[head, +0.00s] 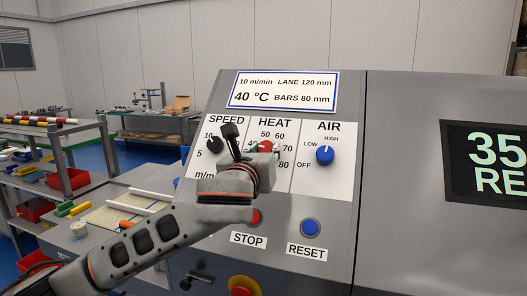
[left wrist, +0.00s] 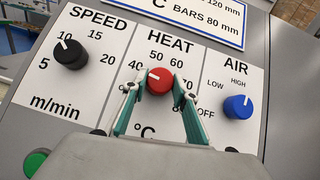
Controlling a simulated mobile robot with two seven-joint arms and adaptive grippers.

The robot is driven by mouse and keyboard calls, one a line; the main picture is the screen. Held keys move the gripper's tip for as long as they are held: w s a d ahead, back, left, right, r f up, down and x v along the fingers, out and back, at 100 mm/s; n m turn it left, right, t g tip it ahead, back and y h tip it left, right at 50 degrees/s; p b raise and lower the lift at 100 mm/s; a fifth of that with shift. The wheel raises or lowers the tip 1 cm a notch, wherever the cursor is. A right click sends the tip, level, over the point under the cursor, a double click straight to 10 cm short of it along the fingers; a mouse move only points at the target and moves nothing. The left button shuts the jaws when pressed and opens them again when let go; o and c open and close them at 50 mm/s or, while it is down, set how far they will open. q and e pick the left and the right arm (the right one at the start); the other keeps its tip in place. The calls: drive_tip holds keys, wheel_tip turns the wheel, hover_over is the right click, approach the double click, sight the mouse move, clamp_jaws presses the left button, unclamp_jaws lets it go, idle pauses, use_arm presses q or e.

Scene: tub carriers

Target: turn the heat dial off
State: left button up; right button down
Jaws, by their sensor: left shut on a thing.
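The red heat dial (left wrist: 159,82) sits on the white HEAT panel, under the numbers 50 and 60. Its white mark points to the upper left in the left wrist view, roughly toward 40 to 50. My left gripper (left wrist: 158,88) is shut on the dial, one green-padded finger on each side. In the head view only a bit of the red dial (head: 266,146) shows past the gripper. The fingers cover part of the scale, and I see no off label for the heat. My right gripper is in neither view.
The black speed dial (left wrist: 70,54) is left of the heat dial, the blue air dial (left wrist: 238,107) right of it. Below are a red stop button (head: 255,217), a blue reset button (head: 310,228) and a red emergency knob (head: 243,287). Benches with parts stand at left.

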use_arm(q)
drive_tip(key=n+y, duration=0.2)
drive_tip(key=n, duration=0.1)
drive_tip(key=n+y, duration=0.1)
drive_tip(key=shift+s+d+n, duration=0.1)
drive_tip(key=shift+d+n, duration=0.2)
drive_tip(key=shift+r+n+g+y, duration=0.1)
drive_tip(key=shift+n+g+y, duration=0.2)
drive_tip(key=shift+n+y, duration=0.95)
drive_tip(key=shift+n, duration=0.35)
drive_tip(key=o, duration=1.1)
drive_tip(key=shift+r, duration=0.15)
wheel_tip(320, 180, up, 10)
